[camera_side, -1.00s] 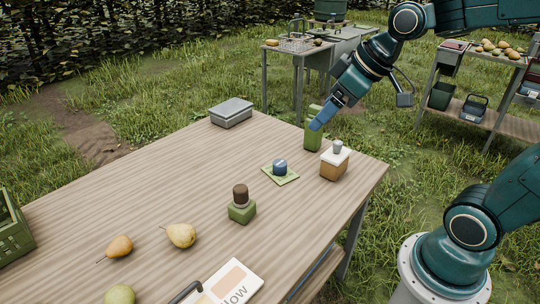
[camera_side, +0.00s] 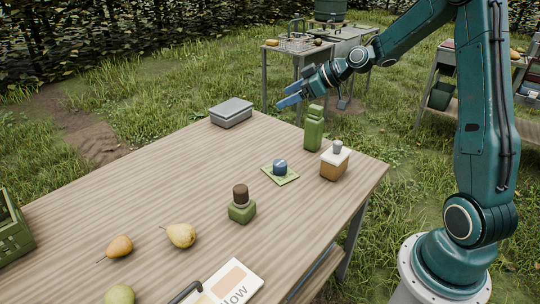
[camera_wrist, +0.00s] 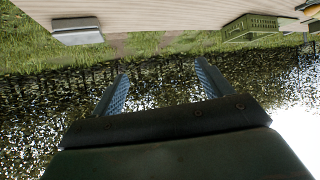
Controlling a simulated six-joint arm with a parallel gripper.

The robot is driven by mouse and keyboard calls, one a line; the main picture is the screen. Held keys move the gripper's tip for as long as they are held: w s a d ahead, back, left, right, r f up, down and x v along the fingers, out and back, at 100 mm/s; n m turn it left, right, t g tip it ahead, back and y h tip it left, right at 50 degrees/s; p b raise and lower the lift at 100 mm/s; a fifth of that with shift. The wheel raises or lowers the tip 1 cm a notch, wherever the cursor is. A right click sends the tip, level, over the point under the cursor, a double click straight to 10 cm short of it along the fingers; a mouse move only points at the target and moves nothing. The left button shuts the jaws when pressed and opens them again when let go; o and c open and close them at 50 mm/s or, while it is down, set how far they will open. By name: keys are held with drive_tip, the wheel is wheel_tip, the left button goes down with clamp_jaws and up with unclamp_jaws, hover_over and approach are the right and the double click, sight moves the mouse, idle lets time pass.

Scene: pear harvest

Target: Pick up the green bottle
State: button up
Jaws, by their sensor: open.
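The green bottle (camera_side: 314,130) stands upright near the far right edge of the wooden table (camera_side: 150,190) in the side view. It has a narrower neck and a green cap. My gripper (camera_side: 284,101) is in the air above the table's far edge, up and to the left of the bottle and apart from it. Its blue fingers point left. In the wrist view my gripper (camera_wrist: 160,82) shows two spread fingers with nothing between them. The bottle does not show in the wrist view.
An amber jar with a white top (camera_side: 335,162) stands close to the bottle. A green crate (camera_side: 12,228) is at left.

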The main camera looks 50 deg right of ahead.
drive_tip(key=w+d+f+t, duration=0.25)
drive_tip(key=d+f, duration=0.25)
drive_tip(key=d, duration=0.3)
drive_tip(key=m+t+h, duration=0.3)
drive_tip(key=m+t, duration=0.1)
drive_tip(key=t, duration=0.1)
approach(311, 116)
drive_tip(key=w, duration=0.2)
drive_tip(key=w+d, duration=0.1)
drive_tip(key=w, duration=0.1)
drive_tip(key=shift+w+d, duration=0.1)
drive_tip(key=shift+w, duration=0.05)
drive_tip(key=shift+s+d+f+m+h, duration=0.1)
drive_tip(key=shift+s+f+m+h, duration=0.2)
drive_tip(key=shift+f, duration=0.4)
drive_tip(key=shift+w+a, duration=0.2)
drive_tip(key=shift+w, duration=3.6)
drive_tip(key=c, duration=1.6)
drive_tip(key=shift+r, duration=0.1)
clamp_jaws()
